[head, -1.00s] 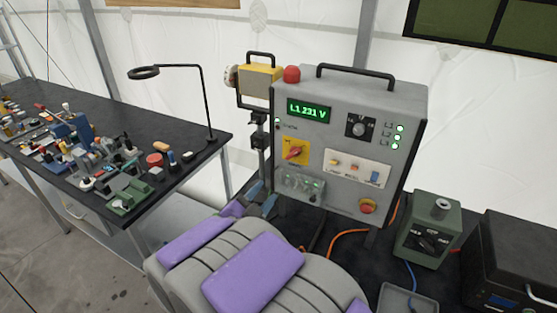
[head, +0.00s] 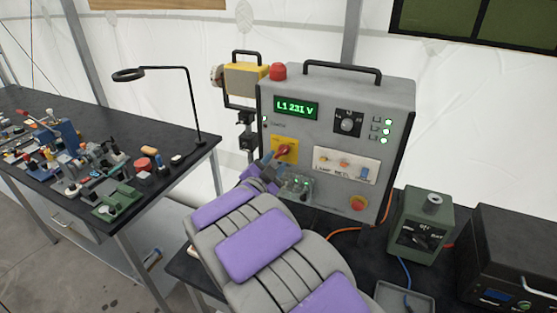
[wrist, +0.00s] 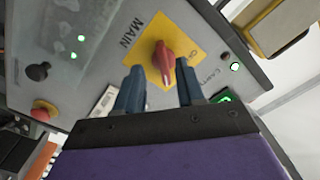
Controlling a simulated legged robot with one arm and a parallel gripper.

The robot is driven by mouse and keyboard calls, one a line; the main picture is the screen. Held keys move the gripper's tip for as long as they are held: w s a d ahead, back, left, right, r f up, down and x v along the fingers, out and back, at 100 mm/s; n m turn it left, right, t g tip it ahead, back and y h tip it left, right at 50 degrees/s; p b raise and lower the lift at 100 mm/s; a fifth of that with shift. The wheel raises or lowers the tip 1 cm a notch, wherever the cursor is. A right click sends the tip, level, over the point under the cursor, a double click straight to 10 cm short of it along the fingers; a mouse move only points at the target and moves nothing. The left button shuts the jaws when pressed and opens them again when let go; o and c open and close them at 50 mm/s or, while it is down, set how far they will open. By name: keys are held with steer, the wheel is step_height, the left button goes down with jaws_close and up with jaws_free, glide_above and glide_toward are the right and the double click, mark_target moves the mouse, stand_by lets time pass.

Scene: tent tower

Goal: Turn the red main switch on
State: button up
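The red main switch (head: 283,150) is a rotary handle on a yellow plate (head: 291,143), on the front of the grey panel box (head: 330,125). In the wrist view the red handle (wrist: 164,62) stands near the middle of the yellow plate, under the word MAIN. My gripper (head: 270,162) is close in front of the switch, at its lower left in the head view. In the wrist view my gripper (wrist: 159,74) is open, with its two blue-grey fingertips on either side of the handle's lower end. Gaps show on both sides; contact is not visible.
The panel also has a lit display (head: 296,109), a black knob (head: 347,123), small switches (head: 341,164) and a red emergency button (head: 358,203). A green box (head: 421,222) stands to the right. A cluttered bench (head: 120,150) is at the left.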

mark_target(279, 157)
steer(key=shift+w+d, duration=0.15)
steer(key=shift+w, duration=1.35)
steer(key=shift+d, duration=0.15)
steer(key=shift+d+r, duration=0.1)
steer(key=shift+c, duration=0.4)
steer(key=c, duration=0.6)
steer(key=shift+o, duration=0.2)
steer(key=shift+m+b, duration=0.6)
steer(key=shift+b, duration=0.05)
